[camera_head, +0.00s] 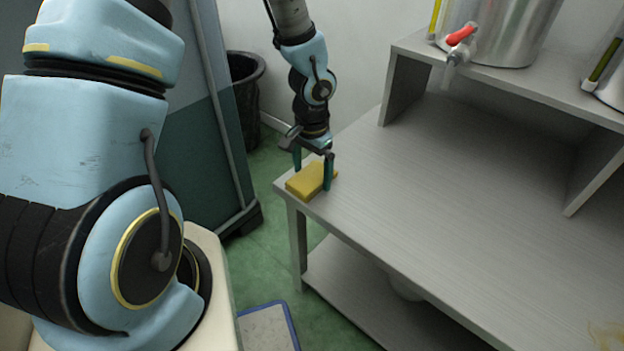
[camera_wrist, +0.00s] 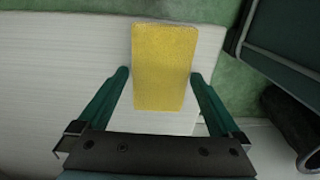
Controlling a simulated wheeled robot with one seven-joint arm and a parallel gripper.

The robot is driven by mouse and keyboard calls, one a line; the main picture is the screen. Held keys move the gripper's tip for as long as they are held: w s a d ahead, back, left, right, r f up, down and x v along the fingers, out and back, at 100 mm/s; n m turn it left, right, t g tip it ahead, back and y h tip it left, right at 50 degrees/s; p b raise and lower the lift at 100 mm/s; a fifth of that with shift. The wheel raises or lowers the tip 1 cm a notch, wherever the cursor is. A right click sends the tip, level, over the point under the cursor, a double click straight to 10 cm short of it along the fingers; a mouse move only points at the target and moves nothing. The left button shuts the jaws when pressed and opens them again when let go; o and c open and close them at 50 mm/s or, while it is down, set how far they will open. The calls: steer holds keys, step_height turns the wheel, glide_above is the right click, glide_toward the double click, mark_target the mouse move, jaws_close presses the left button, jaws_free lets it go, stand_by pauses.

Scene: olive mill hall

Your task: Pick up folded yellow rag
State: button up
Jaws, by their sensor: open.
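The folded yellow rag (camera_head: 308,180) is a flat yellow block lying near the left corner of the grey table (camera_head: 430,200). In the wrist view the rag (camera_wrist: 163,68) lies between the two green fingers. My gripper (camera_head: 312,180) points down over the rag, with one finger on either side of it. In the wrist view my gripper (camera_wrist: 160,76) is open, with a small gap beside the rag on the left and the right finger very close to its edge. I cannot tell whether that finger touches it.
A raised shelf (camera_head: 500,80) on the table carries a steel tank (camera_head: 510,30) with a red-handled tap. A dark bin (camera_head: 245,95) stands on the green floor behind the table. A blue-edged grey mat (camera_head: 268,328) lies at the front. The tabletop right of the rag is clear.

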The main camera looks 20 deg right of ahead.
mark_target(312, 175)
steer(key=shift+c, duration=0.2)
steer(key=c, duration=1.2)
step_height(312, 175, up, 10)
steer(key=shift+r+p, duration=0.1)
steer(key=shift+p, duration=0.7)
steer(key=shift+c, duration=0.2)
